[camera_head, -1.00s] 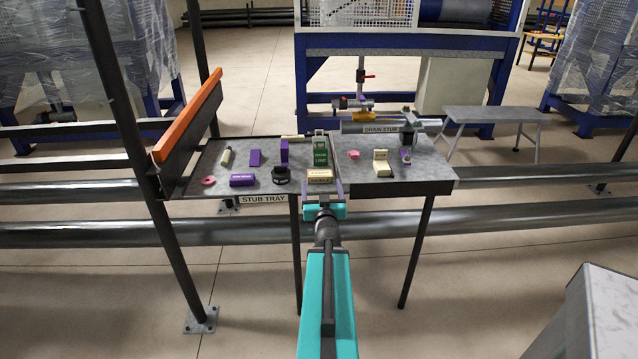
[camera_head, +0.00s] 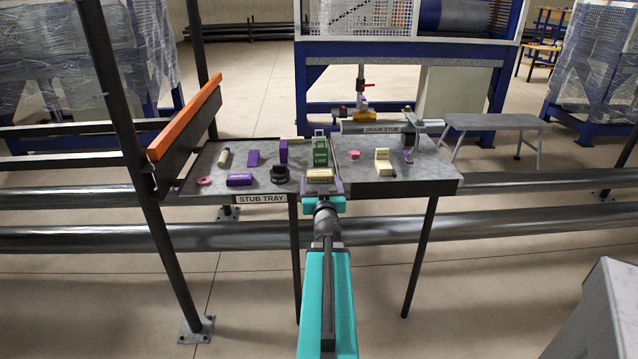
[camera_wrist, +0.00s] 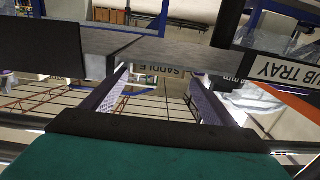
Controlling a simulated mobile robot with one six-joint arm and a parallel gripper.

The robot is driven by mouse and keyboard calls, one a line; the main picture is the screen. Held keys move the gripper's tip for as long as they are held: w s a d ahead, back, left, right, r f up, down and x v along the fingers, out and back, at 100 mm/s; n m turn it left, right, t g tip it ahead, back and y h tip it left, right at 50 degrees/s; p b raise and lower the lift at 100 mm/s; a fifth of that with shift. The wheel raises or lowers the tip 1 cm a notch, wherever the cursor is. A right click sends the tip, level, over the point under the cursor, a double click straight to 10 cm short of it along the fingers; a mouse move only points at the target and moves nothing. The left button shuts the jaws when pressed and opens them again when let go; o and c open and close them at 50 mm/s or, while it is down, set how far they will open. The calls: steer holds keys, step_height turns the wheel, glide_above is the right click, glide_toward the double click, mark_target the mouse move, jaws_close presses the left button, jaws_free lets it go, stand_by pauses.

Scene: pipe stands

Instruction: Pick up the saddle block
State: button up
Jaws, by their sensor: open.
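The saddle block (camera_head: 319,177) is a small tan block with a dark label, at the front edge of the stub tray. In the wrist view its SADDLE lettering (camera_wrist: 163,69) shows upside down, with most of the block hidden. My gripper (camera_head: 322,188) is in front of the block at the tray's edge, its fingers apart. In the wrist view the two fingers (camera_wrist: 158,78) point towards the block, one on each side of the lettering. I cannot tell whether either finger touches it.
A green block (camera_head: 320,152) stands just behind the saddle block. A black ring-like part (camera_head: 280,174) and a purple block (camera_head: 239,180) lie to its left. A cream part (camera_head: 384,163) is to its right. The STUB TRAY sign (camera_head: 261,199) hangs on the front edge.

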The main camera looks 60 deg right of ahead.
mark_target(320, 173)
steer(key=shift+w+d+f+b, duration=0.15)
steer(key=shift+d+b, duration=0.2)
steer(key=shift+b, duration=0.65)
steer(key=shift+r, duration=0.2)
steer(key=shift+d, duration=0.15)
steer(key=shift+b+x, duration=0.35)
steer(key=shift+x, duration=2.2)
steer(key=shift+f, duration=0.15)
steer(key=c, duration=0.8)
